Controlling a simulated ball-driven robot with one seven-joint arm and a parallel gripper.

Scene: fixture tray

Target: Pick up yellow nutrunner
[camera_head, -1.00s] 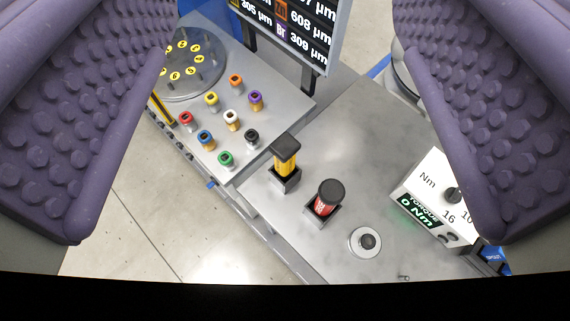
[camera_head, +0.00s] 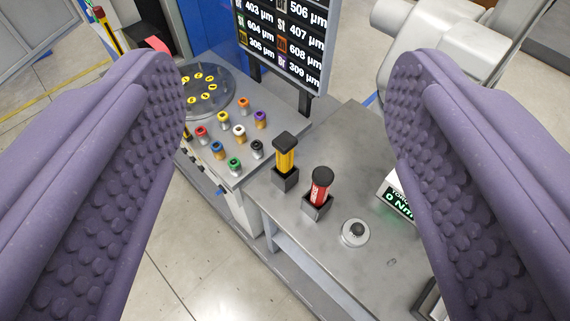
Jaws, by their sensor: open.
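The yellow nutrunner (camera_head: 285,157) has a black square top and stands upright in a dark holder on the grey table. A red nutrunner (camera_head: 320,190) with a round black top stands in its own holder just to the right and nearer. My gripper (camera_head: 285,85) is open, with its two purple studded fingers wide apart at the left and right of the picture. Both nutrunners show in the gap between the fingers, beyond them and not touched. Nothing is held.
A grey tray (camera_head: 221,172) at left holds several coloured sockets, with a round disc with yellow numbers (camera_head: 205,90) behind. A screen (camera_head: 287,40) stands at the back. A torque box (camera_head: 396,199) is partly hidden by the right finger. A round knob (camera_head: 356,232) sits at front.

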